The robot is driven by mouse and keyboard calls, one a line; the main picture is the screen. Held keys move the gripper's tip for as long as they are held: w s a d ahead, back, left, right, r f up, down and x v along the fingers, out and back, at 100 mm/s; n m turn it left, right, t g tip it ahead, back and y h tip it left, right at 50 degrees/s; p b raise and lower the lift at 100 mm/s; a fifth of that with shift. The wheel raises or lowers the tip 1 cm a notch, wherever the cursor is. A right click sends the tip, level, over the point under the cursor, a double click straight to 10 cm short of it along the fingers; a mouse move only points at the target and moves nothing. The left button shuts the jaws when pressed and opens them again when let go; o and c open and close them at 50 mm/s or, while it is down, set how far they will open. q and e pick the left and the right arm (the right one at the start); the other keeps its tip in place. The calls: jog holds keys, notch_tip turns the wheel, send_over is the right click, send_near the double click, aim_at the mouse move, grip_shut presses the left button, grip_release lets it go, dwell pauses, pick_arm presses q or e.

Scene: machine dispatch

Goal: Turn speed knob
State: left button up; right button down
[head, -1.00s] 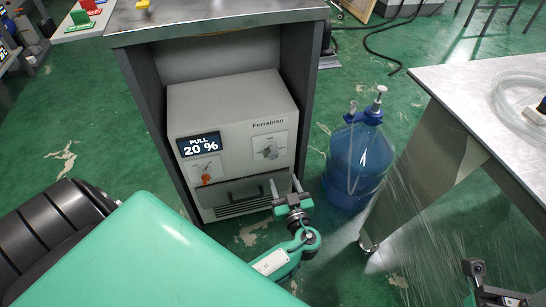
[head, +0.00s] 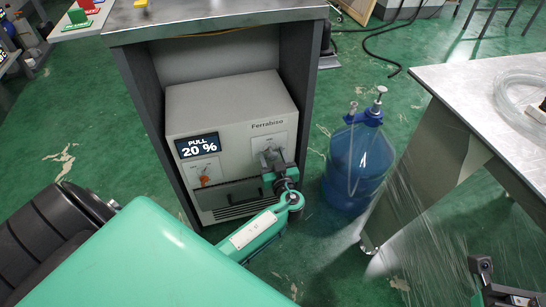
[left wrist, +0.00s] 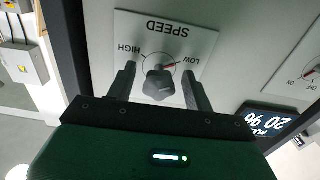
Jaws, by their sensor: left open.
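The dark speed knob (left wrist: 158,82) sits on a pale plate marked SPEED, LOW and HIGH, upside down in the left wrist view. A red mark at the knob's dial points to LOW. The grey Ferrabiso machine (head: 225,100) has a display (head: 198,145) reading PULL 20 %. Part of my right arm shows at the lower right.
The machine stands inside a grey cabinet (head: 150,110) with side walls close around it. A second knob with an orange part (head: 205,181) is below the display. A blue jug (head: 358,165) stands right of the cabinet. A pale table (head: 485,95) is further right.

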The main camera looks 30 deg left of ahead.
pick_arm(q)
jog(key=c, duration=1)
jog(key=shift+o, duration=0.2)
